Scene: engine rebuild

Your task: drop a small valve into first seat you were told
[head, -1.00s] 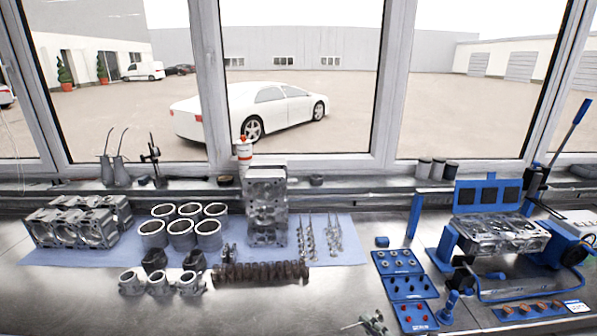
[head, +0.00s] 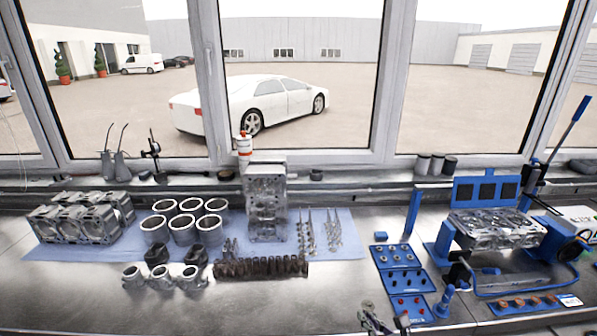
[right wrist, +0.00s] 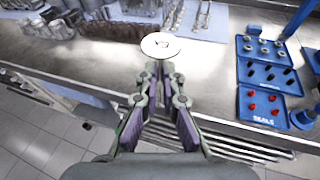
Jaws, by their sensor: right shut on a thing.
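My right gripper (right wrist: 158,75) is shut on a small valve (right wrist: 161,46), whose round pale head faces the right wrist camera just beyond the fingertips. Its stem is hidden. In the head view this gripper (head: 371,318) is low at the bottom edge, in front of the bench, and the valve is hard to make out. A cylinder head (head: 498,229) lies in a blue fixture at the right, well apart from the gripper; its seats are too small to tell apart. My left gripper is not in view.
Blue trays (head: 397,257) with small parts stand left of the fixture; they also show in the right wrist view (right wrist: 246,73). A blue lever (head: 566,128) rises at the right.

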